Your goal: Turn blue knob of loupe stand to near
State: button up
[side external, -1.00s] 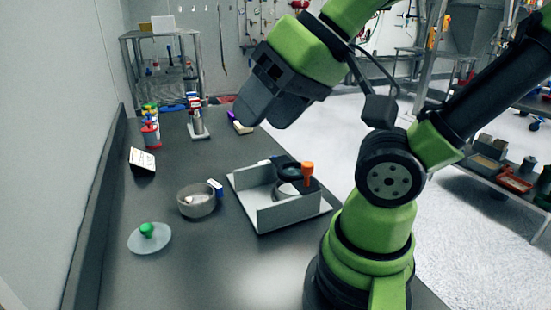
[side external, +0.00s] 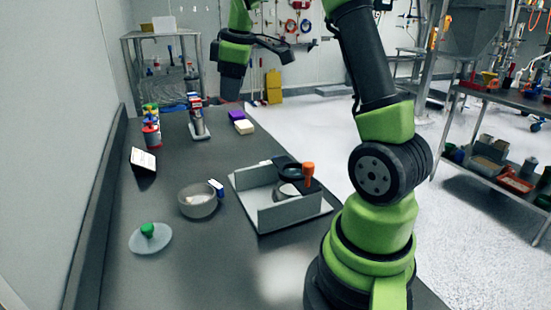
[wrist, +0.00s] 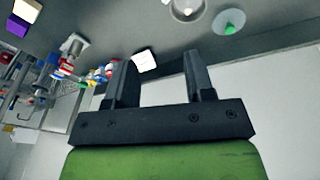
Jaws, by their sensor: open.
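A small upright stand (side external: 198,120) with red, white and blue parts is at the far end of the dark bench in the side view; I take it for the loupe stand. It also shows at the left of the wrist view (wrist: 72,48). Its blue knob is too small to make out surely, so its setting cannot be told. My gripper (side external: 231,97) hangs above the bench's far right edge, right of the stand and apart from it. In the wrist view my gripper (wrist: 157,72) is open, with nothing between its fingers.
Several colored bottles (side external: 151,130) stand left of the stand, with a white card (side external: 143,160) nearer. Purple (side external: 236,115) and cream (side external: 244,127) blocks lie to the right. A glass bowl (side external: 198,201), green-knobbed lid (side external: 148,232) and grey tray (side external: 290,213) are nearer. Bare bench lies between.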

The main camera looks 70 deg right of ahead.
jog(key=s+d+f+n+g, duration=0.1)
jog(key=d+f, duration=0.4)
jog(key=s+d+f+n+g, duration=0.1)
jog(key=d+f+n, duration=0.1)
jog(key=d+f, duration=0.3)
jog(key=s+d+f+n, duration=0.1)
jog(key=d+f+n, duration=0.1)
jog(key=d+f, duration=0.3)
jog(key=shift+s+d+f+g+y, duration=0.3)
jog(key=shift+d+f+g, duration=0.05)
jog(key=shift+d+g, duration=0.05)
notch_tip(320, 180, down, 9)
jog(key=shift+c, duration=0.2)
jog(key=c, duration=0.6)
